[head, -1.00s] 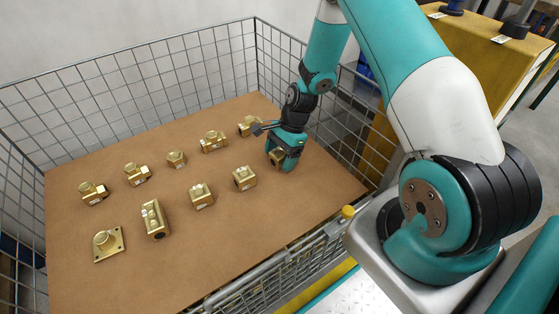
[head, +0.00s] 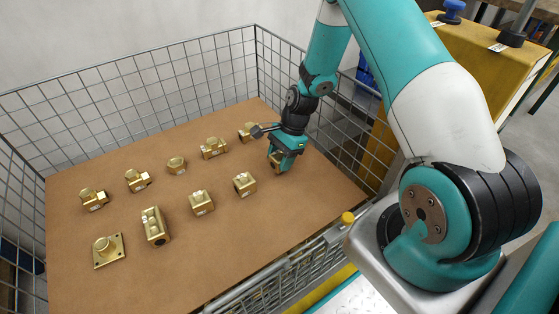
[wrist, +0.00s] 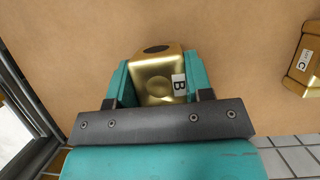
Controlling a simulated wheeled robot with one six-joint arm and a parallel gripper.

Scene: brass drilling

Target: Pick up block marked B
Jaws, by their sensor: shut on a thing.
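The brass block marked B (wrist: 157,82) sits between the two teal fingers of my gripper (wrist: 157,84) in the wrist view. Its white label with a black B faces the camera. My gripper is shut on it, with a finger on each side. In the head view my gripper (head: 281,165) is at the right end of the brown board, and the block is mostly hidden behind the fingers. I cannot tell whether the block touches the board.
Several other brass parts stand in two rows on the brown board (head: 300,200), left of my gripper. A block marked C (wrist: 304,62) is at the right in the wrist view. Wire mesh walls (head: 130,92) of a cage surround the board.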

